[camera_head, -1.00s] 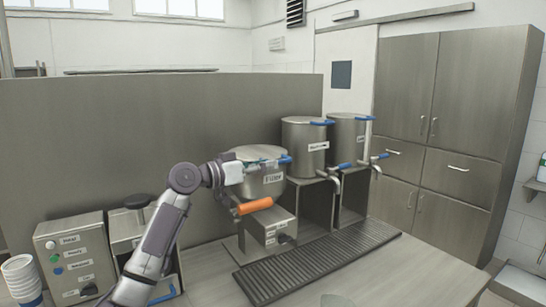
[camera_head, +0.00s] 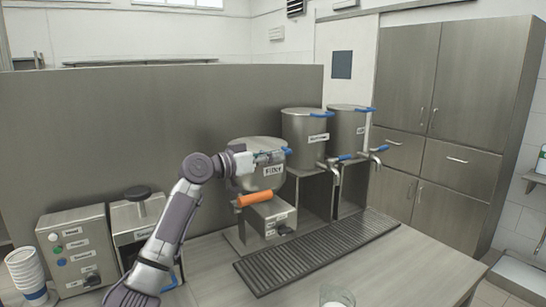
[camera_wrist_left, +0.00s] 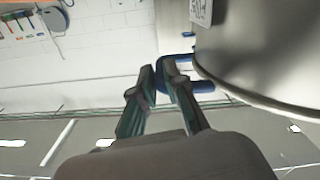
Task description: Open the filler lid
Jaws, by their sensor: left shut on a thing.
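The filler (camera_head: 268,181) is a round steel pot with a "Filler" label and an orange handle (camera_head: 254,198) below it. Its lid (camera_head: 250,143) is at the top of the pot, with a blue handle (camera_head: 288,150) at the right side. I cannot tell whether the lid is raised at all. My left gripper (camera_head: 275,157) reaches across the pot's front to the blue handle. In the left wrist view, the fingers (camera_wrist_left: 160,70) are shut on the blue handle (camera_wrist_left: 186,86), beside the curved steel body (camera_wrist_left: 265,50). My right gripper is not in view.
Two taller steel pots (camera_head: 304,145) (camera_head: 347,135) with blue-handled taps stand right of the filler. A ribbed drip tray (camera_head: 315,252) lies in front. Button boxes (camera_head: 75,240) and stacked white cups (camera_head: 27,275) are at left. A glass (camera_head: 337,297) stands at the front edge of view.

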